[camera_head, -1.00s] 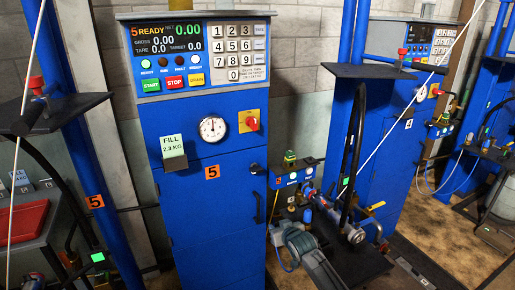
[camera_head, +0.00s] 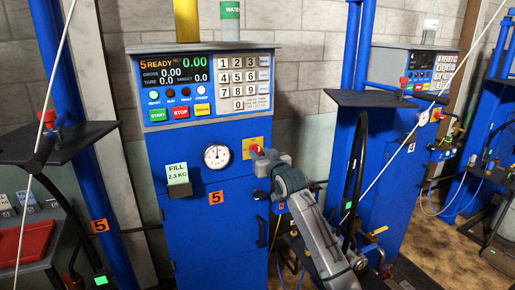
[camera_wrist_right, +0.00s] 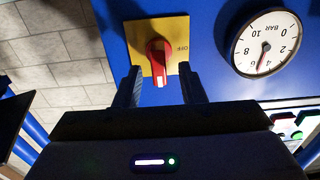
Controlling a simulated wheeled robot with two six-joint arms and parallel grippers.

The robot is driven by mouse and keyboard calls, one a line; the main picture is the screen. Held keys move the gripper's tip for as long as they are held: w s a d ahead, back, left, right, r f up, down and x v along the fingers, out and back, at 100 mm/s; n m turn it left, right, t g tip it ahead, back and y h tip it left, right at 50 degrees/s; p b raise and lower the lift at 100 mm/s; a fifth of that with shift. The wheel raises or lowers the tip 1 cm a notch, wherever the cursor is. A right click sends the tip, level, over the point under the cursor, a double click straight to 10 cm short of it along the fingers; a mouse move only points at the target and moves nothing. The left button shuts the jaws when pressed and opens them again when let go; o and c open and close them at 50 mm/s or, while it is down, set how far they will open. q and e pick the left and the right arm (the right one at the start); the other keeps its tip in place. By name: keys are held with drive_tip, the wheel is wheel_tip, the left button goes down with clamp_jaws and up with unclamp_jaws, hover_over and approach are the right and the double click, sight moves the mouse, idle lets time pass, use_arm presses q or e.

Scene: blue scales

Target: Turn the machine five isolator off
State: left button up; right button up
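The machine five isolator is a red rotary knob (camera_wrist_right: 158,61) on a yellow plate (camera_wrist_right: 176,29) on the blue cabinet front. In the head view the yellow plate (camera_head: 249,142) is right of the dial gauge, partly covered by my right gripper (camera_head: 263,160). In the right wrist view my right gripper (camera_wrist_right: 160,82) is open. Its two dark fingers stand either side of the knob, with gaps to it. My left gripper is not in view.
The pressure gauge (camera_head: 217,156) is left of the isolator, with the FILL card (camera_head: 178,179) farther left. The keypad panel (camera_head: 205,90) is above. A black door handle (camera_head: 262,231) is below. A blue post with a black shelf (camera_head: 379,99) stands to the right.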

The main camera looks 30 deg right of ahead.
sight(259, 152)
drive_tip(key=shift+w+d, duration=0.1)
drive_tip(key=shift+w, duration=1.4)
clamp_jaws()
